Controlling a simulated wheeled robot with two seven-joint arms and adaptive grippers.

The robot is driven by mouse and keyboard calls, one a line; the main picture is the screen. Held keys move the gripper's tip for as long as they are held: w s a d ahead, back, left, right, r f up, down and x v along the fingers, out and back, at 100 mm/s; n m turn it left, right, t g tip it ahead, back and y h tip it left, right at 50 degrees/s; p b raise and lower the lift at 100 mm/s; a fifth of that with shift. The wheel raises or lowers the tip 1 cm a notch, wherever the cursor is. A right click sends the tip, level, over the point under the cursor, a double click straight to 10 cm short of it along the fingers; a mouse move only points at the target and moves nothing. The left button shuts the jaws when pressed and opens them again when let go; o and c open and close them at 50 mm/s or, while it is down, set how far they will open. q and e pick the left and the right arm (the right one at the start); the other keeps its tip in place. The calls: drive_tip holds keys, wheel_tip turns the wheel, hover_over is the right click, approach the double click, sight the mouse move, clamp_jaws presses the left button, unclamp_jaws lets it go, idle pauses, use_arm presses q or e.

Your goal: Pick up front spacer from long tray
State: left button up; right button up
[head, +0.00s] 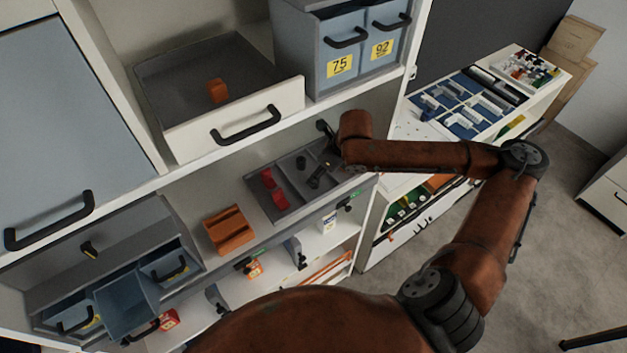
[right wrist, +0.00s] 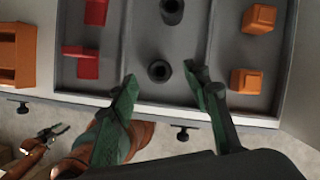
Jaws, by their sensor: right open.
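The long tray (right wrist: 211,103) is grey and split into compartments. Two dark round spacers stand in its middle compartment in the right wrist view. The front spacer (right wrist: 159,71) is nearer the tray's front wall, and the rear spacer (right wrist: 172,8) is cut by the top edge. My right gripper (right wrist: 160,80) is open, its two green fingers apart on either side of the front spacer and not touching it in this view. In the head view the tray (head: 283,212) lies on a shelf, partly hidden by my right arm.
Red parts (right wrist: 80,62) lie in the tray's left compartment and orange parts (right wrist: 246,81) in its right one. An orange block (head: 228,230) sits left of the tray. A white-fronted drawer (head: 235,120) stands open above.

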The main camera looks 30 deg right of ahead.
wheel_tip(320, 180, down, 3)
drive_tip(key=shift+w+a+r, duration=0.1)
drive_tip(key=shift+p+x, duration=0.3)
drive_tip(key=shift+x, duration=0.7)
drive_tip(key=c, duration=0.6)
use_arm(q)
drive_tip(key=shift+w+r, duration=0.4)
drive_tip(key=shift+w, duration=0.15)
use_arm(e)
drive_tip(key=shift+w, duration=0.1)
drive_tip(key=c, duration=0.4)
